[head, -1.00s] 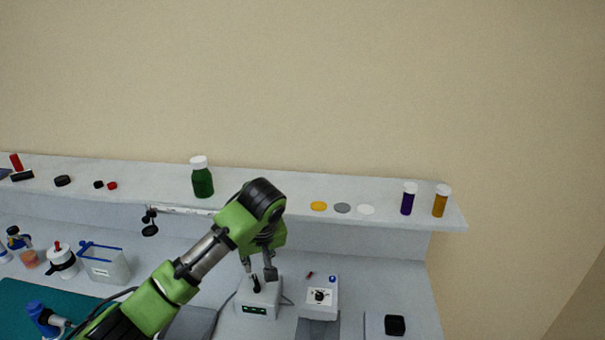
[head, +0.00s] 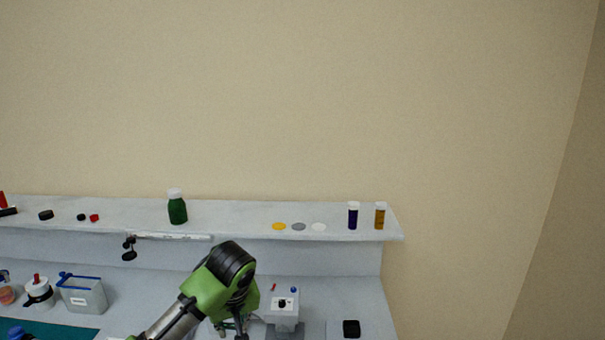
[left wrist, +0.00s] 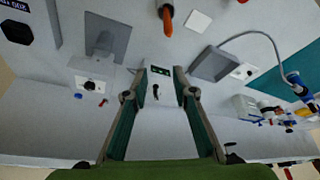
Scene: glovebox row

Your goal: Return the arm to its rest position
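My left arm, green and black, comes in from the lower left of the head view. Its gripper (head: 232,330) hangs over the bench at the bottom edge of the picture, partly cut off. In the left wrist view the gripper's two fingers (left wrist: 160,88) stand apart with nothing held between them. A small white device with a green display (left wrist: 160,71) shows beyond the fingertips, apart from them. My right gripper is in neither view.
A raised shelf (head: 240,216) carries a green bottle (head: 177,210), a purple vial (head: 353,216), an orange vial (head: 380,216) and flat discs. A clear bin (head: 84,299) stands left. A white box with a knob (head: 283,309) is right of the gripper.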

